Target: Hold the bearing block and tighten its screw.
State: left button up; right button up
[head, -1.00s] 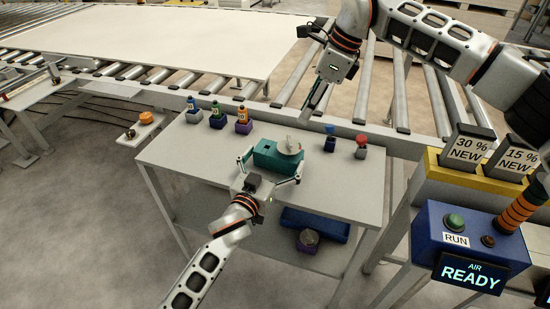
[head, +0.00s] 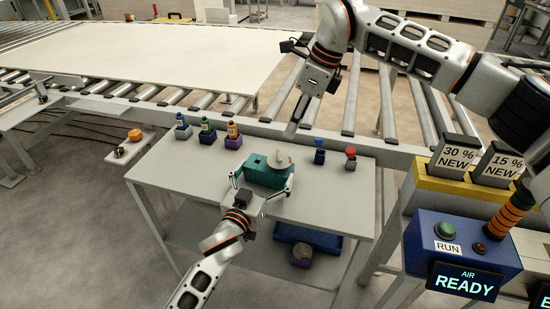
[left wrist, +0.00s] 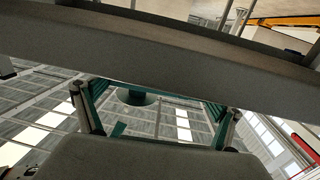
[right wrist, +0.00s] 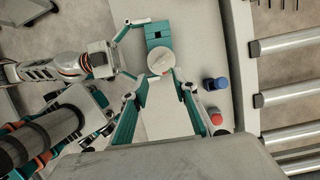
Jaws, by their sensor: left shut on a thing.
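The teal bearing block (head: 262,176) stands on the grey table (head: 165,172), with a pale round disc (head: 280,161) on its right end. My left gripper (head: 263,188) is shut on the block from the front, one finger at each side. The right wrist view also shows the block (right wrist: 158,33), the disc (right wrist: 161,60) and my left gripper (right wrist: 134,48). My right gripper (head: 291,133) hangs behind and above the block, apart from it. Its fingers (right wrist: 160,85) are spread with nothing held between them. The screw cannot be made out clearly.
Blue (head: 319,150) and red-topped (head: 351,158) items stand right of the block. Several small bottles in holders (head: 206,132) stand at the back left. A roller conveyor (head: 345,110) runs behind. A blue control box (head: 455,250) reading READY stands at the right.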

aim_at(279, 154)
jog(key=s+a+r+m+t+h, duration=0.2)
jog(key=s+a+m+t+h, duration=0.15)
jog(key=m, duration=0.85)
jog(key=shift+y, duration=0.35)
jog(key=x, duration=1.2)
jog(key=shift+s+d+f, duration=0.2)
jog(key=shift+d, duration=0.1)
grip_shut()
